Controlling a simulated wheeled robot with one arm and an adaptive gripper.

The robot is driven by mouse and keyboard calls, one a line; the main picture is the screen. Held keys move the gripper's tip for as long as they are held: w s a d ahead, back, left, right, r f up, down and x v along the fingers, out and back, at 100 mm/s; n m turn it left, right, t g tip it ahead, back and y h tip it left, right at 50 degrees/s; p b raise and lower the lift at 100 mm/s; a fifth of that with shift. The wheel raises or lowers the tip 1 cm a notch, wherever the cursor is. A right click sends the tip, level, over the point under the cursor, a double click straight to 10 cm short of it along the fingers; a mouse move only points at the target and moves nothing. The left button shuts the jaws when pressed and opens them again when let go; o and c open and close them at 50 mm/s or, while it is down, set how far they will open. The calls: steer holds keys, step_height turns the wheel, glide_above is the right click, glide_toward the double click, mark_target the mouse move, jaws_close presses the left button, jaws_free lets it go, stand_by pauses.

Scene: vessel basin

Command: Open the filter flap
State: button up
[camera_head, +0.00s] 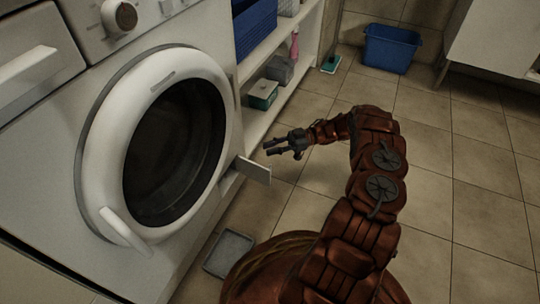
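The washing machine (45,135) fills the left of the view. Its filter flap (253,171), a small light grey panel at the lower right of the front, stands swung out from the machine, with its free edge toward the right. My gripper (268,148) is just above and behind the flap in the picture, pointing left. Its dark fingers look spread apart with nothing between them. A gap shows between the fingers and the flap in this view, but the depth between them is hard to judge. The opening behind the flap is mostly hidden.
The round door (165,75) with its white handle (123,229) is closed. A shallow grey tray (229,254) lies on the floor below the flap. A shelf (283,95) with boxes stands beside the machine. A blue bin (390,48) is at the back. Tiled floor at right is clear.

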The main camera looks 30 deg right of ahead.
mark_target(270, 165)
steer(key=s+d+f+m+t+h+p, duration=0.3)
steer(key=s+f+m+t+h+p, duration=0.5)
steer(key=m+t+h, duration=0.4)
steer(key=shift+w+a+f+n+t+y+b, duration=0.1)
steer(key=shift+w+a+f+n+y+b, duration=0.35)
steer(key=shift+w, duration=0.85)
steer(key=shift+w+a+r+t+y+b, duration=0.1)
steer(key=shift+w+a+y+b, duration=0.2)
steer(key=shift+w+a+b, duration=0.55)
steer(key=shift+w+a+f+n+t+y+b, duration=0.1)
steer(key=shift+w+a+f+n+y+b, duration=0.4)
steer(key=shift+w, duration=1.25)
steer(key=shift+a+r+m+p, duration=0.2)
steer(key=shift+r+m+p, duration=0.05)
steer(key=shift+p, duration=0.05)
jaws_close()
